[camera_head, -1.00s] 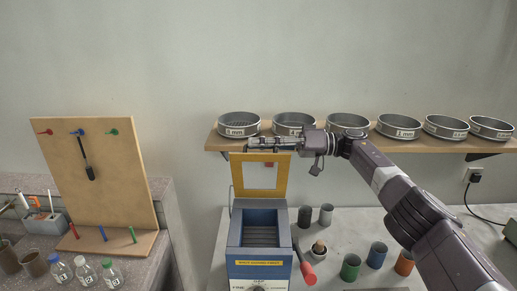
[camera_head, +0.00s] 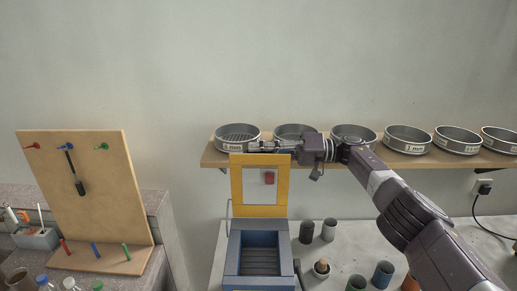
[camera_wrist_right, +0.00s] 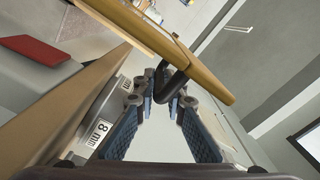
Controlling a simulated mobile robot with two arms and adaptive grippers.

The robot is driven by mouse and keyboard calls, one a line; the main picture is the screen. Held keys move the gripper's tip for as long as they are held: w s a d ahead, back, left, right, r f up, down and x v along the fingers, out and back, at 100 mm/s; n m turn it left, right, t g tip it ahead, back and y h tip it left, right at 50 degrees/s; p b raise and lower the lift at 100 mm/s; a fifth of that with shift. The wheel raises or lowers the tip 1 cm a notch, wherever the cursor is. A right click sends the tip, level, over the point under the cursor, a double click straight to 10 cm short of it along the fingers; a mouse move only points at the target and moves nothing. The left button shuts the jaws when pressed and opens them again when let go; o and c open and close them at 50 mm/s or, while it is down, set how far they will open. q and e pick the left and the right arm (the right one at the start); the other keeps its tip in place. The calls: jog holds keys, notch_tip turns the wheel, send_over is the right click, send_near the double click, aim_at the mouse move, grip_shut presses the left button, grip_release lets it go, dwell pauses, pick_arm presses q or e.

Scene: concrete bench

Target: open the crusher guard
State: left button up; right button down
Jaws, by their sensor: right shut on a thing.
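The crusher guard (camera_head: 238,187), a yellow frame with a clear window, stands raised about upright at the back of the blue crusher (camera_head: 231,255). The crusher's open top shows dark ribs inside. My right gripper (camera_head: 256,146) is at the guard's top edge. In the right wrist view, the fingers of my right gripper (camera_wrist_right: 165,88) are shut on a dark handle (camera_wrist_right: 171,84) on the yellow guard (camera_wrist_right: 200,72). A small red patch (camera_head: 269,178) shows within the guard's window. My left gripper is not in view.
A wooden shelf (camera_head: 215,158) with several sieves (camera_head: 407,139) runs close behind my right gripper. Cups (camera_head: 383,273) stand on the bench to the right of the crusher. A pegboard (camera_head: 105,175) stands at the left.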

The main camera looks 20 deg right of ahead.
jog(key=shift+s+a+f, duration=0.1)
jog(key=shift+s+f, duration=0.05)
jog(key=shift+f, duration=0.45)
jog(key=c, duration=2.2)
grip_release()
jog(key=shift+o, duration=0.8)
jog(key=shift+w, duration=0.2)
jog(key=shift+r, duration=0.2)
notch_tip(320, 180, up, 10)
jog(key=shift+f, duration=0.1)
jog(key=shift+w, duration=0.1)
